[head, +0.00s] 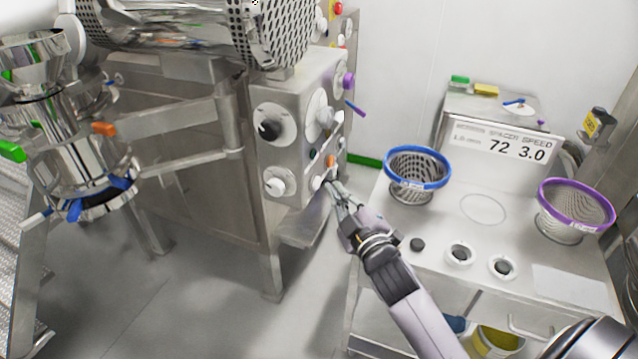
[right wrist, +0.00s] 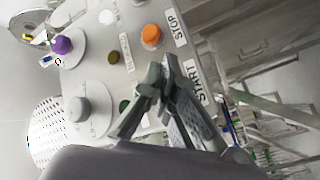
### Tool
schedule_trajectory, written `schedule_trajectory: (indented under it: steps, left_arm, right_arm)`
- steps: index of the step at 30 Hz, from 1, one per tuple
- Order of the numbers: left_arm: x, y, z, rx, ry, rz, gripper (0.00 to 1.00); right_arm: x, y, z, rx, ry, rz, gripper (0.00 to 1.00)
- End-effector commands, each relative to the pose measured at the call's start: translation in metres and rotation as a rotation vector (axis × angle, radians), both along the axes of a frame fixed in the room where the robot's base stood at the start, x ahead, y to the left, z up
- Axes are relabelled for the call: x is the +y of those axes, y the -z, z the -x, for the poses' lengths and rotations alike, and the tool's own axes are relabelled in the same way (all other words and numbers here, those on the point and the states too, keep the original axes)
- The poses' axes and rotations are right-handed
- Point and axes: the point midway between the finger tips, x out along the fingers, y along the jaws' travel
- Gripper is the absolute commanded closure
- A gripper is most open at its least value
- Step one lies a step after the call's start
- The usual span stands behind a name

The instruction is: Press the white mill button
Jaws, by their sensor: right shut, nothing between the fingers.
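The mill's steel control panel (head: 290,140) stands in the middle of the head view. A white button (head: 316,182) sits low on its face, below an orange button (head: 330,161). My right gripper (head: 334,189) is shut and empty, its tips close beside the white button; I cannot tell whether they touch. In the right wrist view the shut fingers (right wrist: 165,75) are in front of the panel by the START label (right wrist: 195,82), and hide what lies behind them. The orange button (right wrist: 151,36) by the STOP label shows clear above the fingertips. My left gripper is out of view.
The panel also carries grey and black knobs (head: 268,129) and a purple knob (head: 348,81). A bench (head: 560,281) with a blue-rimmed basket (head: 417,168) and a purple-rimmed basket (head: 576,206) stands right of my right arm. Open floor (head: 215,310) lies left of the arm.

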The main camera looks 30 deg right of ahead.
Motion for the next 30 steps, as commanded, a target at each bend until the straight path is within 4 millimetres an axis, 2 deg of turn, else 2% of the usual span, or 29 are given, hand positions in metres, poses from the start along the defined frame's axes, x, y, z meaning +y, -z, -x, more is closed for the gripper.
schedule_trajectory:
  steps: [20, 30]
  left_arm:
    - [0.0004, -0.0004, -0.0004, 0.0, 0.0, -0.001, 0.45]
    - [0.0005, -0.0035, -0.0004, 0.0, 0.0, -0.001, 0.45]
  right_arm:
    - [0.0003, -0.0001, -0.0003, 0.0, 0.0, 0.0, 1.0]
    - [0.0057, -0.0005, -0.0065, 0.0, 0.0, 0.001, 1.0]
